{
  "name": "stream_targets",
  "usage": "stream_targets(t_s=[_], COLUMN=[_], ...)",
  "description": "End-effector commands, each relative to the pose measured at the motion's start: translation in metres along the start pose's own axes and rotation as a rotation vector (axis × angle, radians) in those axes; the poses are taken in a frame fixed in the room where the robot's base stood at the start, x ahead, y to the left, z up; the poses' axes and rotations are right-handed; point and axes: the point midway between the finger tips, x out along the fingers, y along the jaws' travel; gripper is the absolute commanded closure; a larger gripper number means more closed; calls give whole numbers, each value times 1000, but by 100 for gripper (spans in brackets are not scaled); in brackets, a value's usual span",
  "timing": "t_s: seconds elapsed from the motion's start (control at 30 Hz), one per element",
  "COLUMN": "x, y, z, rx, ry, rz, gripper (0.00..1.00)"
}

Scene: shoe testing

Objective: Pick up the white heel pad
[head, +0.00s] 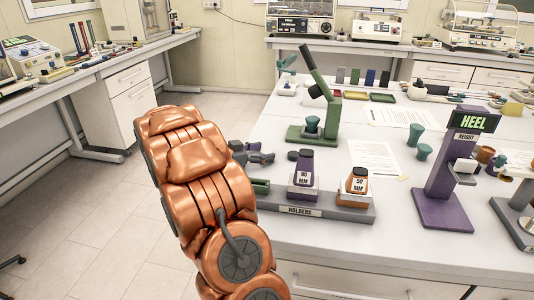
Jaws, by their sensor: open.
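A small white block (466,166), which looks like the white heel pad, sits on the grey ledge at the side of a purple stand (436,192). The stand has a lit "HEEL" display with a "HEIGHT" label under it. My gripper (262,156) is dark grey and shows small beyond my copper arm, over the left edge of the table. It is open and well to the left of the white block. My arm hides part of the gripper.
A grey "HOLDERS" tray (340,212) holds a purple "80 MM" piece (303,180) and an orange "50 MM" piece (357,184). A green lever device (315,132) stands behind.

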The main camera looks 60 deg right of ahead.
Motion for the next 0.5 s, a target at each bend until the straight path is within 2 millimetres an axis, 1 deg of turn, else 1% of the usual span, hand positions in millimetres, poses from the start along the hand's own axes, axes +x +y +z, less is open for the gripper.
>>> stream_targets(t_s=[0.1,0.5], x=[0,0], y=[0,0], z=[0,0], rx=[0,0], ry=[0,0], rz=[0,0], gripper=[30,71])
